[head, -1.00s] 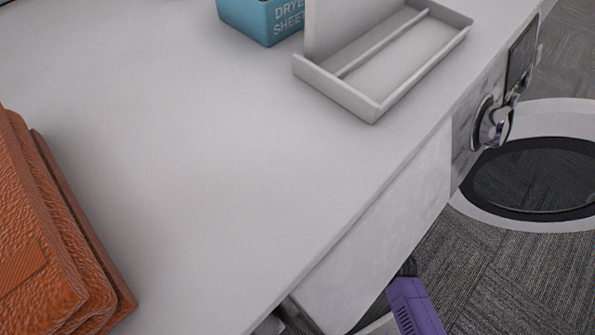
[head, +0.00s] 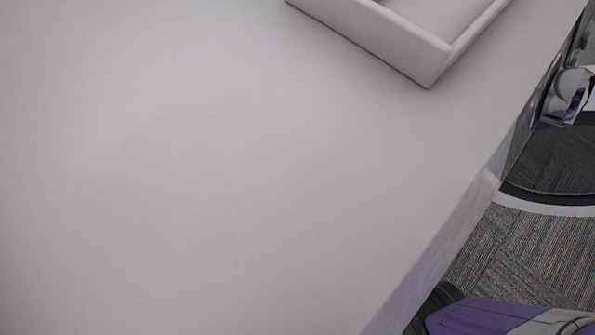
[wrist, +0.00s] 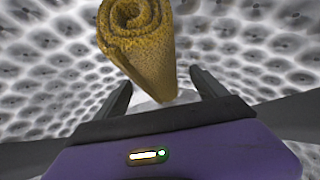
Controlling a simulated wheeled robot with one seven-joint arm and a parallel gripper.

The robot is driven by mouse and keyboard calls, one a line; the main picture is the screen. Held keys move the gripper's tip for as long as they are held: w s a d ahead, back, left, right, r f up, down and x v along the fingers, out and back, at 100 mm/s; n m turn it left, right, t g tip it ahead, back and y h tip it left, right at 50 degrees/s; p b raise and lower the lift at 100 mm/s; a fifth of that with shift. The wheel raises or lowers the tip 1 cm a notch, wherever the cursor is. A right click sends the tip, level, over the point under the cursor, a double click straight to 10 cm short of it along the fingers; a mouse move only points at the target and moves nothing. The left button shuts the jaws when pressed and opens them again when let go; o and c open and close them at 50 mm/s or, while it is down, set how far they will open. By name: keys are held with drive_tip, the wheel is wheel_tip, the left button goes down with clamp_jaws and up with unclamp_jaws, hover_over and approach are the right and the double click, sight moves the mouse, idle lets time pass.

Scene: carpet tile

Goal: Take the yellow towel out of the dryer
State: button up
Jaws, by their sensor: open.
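The yellow towel (wrist: 140,48) is a rolled-up bundle inside the dryer drum (wrist: 235,50), in the wrist view. Its spiral end shows at the top, and its body tapers down toward my gripper. My gripper (wrist: 165,88) is inside the drum with its two dark fingers spread apart. The towel's lower end shows in line with the gap between the fingers; I cannot tell whether it touches them. In the head view the open round dryer door (head: 560,165) is at the right edge. The towel and gripper are hidden there.
The white machine top (head: 200,180) fills most of the head view. A white divided tray (head: 400,45) sits on it at the top. The drum's perforated wall surrounds my gripper.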

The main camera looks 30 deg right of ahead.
drive_tip(key=shift+w+a+f, duration=0.1)
drive_tip(key=shift+w+f, duration=0.25)
drive_tip(key=c, duration=1.6)
drive_tip(key=shift+r, duration=0.15)
drive_tip(key=shift+r+p, duration=0.4)
drive_tip(key=shift+r, duration=0.2)
drive_tip(key=s, duration=0.2)
drive_tip(key=s+d, duration=0.1)
drive_tip(key=shift+s+d+f, duration=0.1)
drive_tip(key=shift+s, duration=0.3)
wheel_tip(320, 180, up, 14)
drive_tip(key=p, duration=0.5)
drive_tip(key=shift+f+p, duration=0.1)
drive_tip(key=shift+p, duration=0.25)
